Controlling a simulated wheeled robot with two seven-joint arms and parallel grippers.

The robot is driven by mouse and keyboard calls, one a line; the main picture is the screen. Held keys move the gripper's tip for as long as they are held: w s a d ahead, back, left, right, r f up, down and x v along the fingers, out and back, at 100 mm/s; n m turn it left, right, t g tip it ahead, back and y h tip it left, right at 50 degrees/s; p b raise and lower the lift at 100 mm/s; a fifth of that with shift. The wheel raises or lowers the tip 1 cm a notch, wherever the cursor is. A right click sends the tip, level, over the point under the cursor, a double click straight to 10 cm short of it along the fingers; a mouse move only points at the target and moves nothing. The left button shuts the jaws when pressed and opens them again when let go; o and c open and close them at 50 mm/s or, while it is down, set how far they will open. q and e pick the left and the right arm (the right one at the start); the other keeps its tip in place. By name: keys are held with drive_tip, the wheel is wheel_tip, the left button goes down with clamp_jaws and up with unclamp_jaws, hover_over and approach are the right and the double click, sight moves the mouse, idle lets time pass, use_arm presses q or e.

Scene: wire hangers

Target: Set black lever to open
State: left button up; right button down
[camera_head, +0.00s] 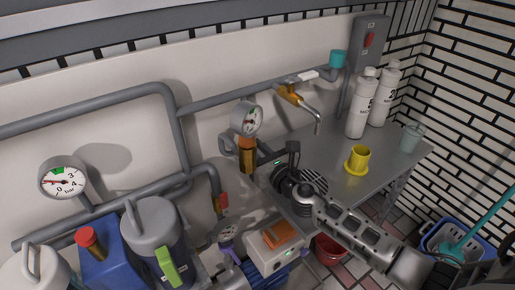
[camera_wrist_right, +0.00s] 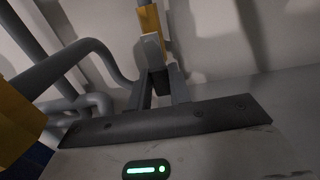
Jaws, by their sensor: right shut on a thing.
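The black lever (camera_wrist_right: 152,45) shows in the right wrist view as a small dark grey block at the fingertips. My right gripper (camera_wrist_right: 161,88) is shut on it, one finger on each side. In the head view my right arm reaches in from the lower right, and its dark gripper body hides the lever's position there. I cannot tell the lever's exact angle. My left gripper is not in view.
Grey pipes (camera_head: 90,108) run along the wall. A metal table (camera_head: 395,160) holds two white bottles (camera_head: 357,115) and a yellow cup (camera_head: 359,160). A grey can (camera_head: 155,225), a blue container (camera_head: 105,262) and a white box with an orange top (camera_head: 282,235) stand close below.

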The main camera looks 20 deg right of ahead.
drive_tip(key=shift+f, duration=0.1)
idle(0.4)
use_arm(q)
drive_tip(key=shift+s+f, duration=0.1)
use_arm(e)
drive_tip(key=c, duration=1.3)
unclamp_jaws()
drive_tip(key=s+b, duration=0.1)
drive_tip(key=s, duration=0.4)
drive_tip(key=s+d+b, duration=0.1)
drive_tip(key=s, duration=0.4)
drive_tip(key=s+d, duration=0.1)
drive_tip(key=s, duration=0.4)
drive_tip(key=shift+f+b, duration=0.1)
drive_tip(key=shift+b, duration=0.3)
drive_tip(key=shift+s, duration=0.35)
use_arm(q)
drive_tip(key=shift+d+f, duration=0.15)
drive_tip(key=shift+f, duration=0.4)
use_arm(e)
drive_tip(key=shift+s+r, duration=0.1)
drive_tip(key=shift+r, duration=0.1)
drive_tip(key=shift+f, duration=0.1)
